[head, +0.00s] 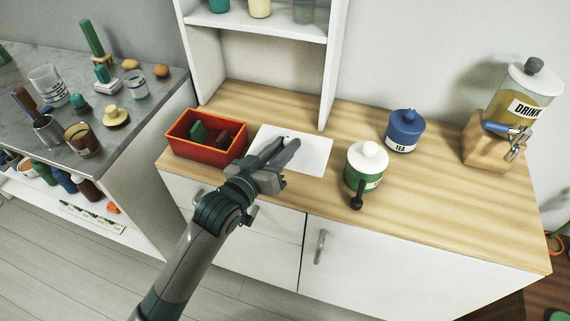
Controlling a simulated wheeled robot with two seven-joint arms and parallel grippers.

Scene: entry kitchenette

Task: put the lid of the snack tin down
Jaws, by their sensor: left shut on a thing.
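The open red rectangular tin (208,148), which I take for the snack tin, stands on the wooden counter with green and dark red things inside. A flat white rectangular piece (318,158), which I take for its lid, is just right of it. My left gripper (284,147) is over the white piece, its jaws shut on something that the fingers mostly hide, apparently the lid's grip. I cannot tell whether the lid touches the counter or is slightly above it. My right gripper is not in view.
A green tin with a white lid (366,166), with a dark-knobbed thing (357,196) at its front, and a blue TEA tin (404,131) stand to the right. A drink dispenser (519,105) is farther right. White shelves (262,28) rise behind. The right front counter is clear.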

